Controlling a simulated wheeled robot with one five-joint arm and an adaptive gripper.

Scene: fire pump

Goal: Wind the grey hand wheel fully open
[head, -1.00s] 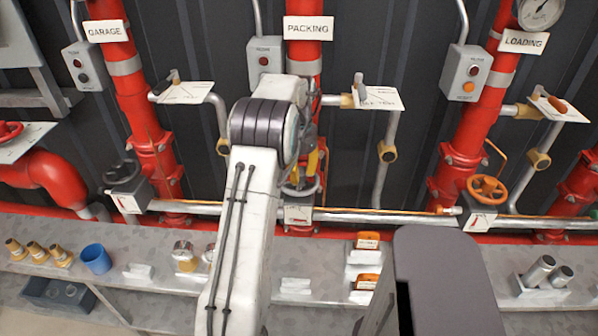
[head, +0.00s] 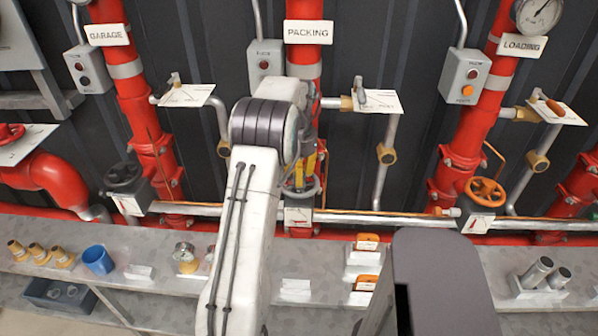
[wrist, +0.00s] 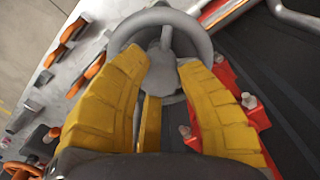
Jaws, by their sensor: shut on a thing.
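The grey hand wheel (wrist: 163,42) fills the top middle of the wrist view, with its round rim and central hub facing me. In the head view its rim (head: 302,190) shows partly below my gripper, at the foot of the PACKING pipe. My gripper (wrist: 162,64) has its yellow fingers on both sides of the wheel's hub, with their tips at the wheel. It is shut on the wheel. In the head view my gripper (head: 305,172) is partly hidden behind my arm. The exact finger contact is hidden.
A dark hand wheel (head: 123,175) stands on the left at the GARAGE pipe, and an orange hand wheel (head: 486,191) on the right at the LOADING pipe. A bench (head: 225,315) below holds a blue cup (head: 98,261), a gauge (head: 184,251) and orange-topped blocks (head: 367,242).

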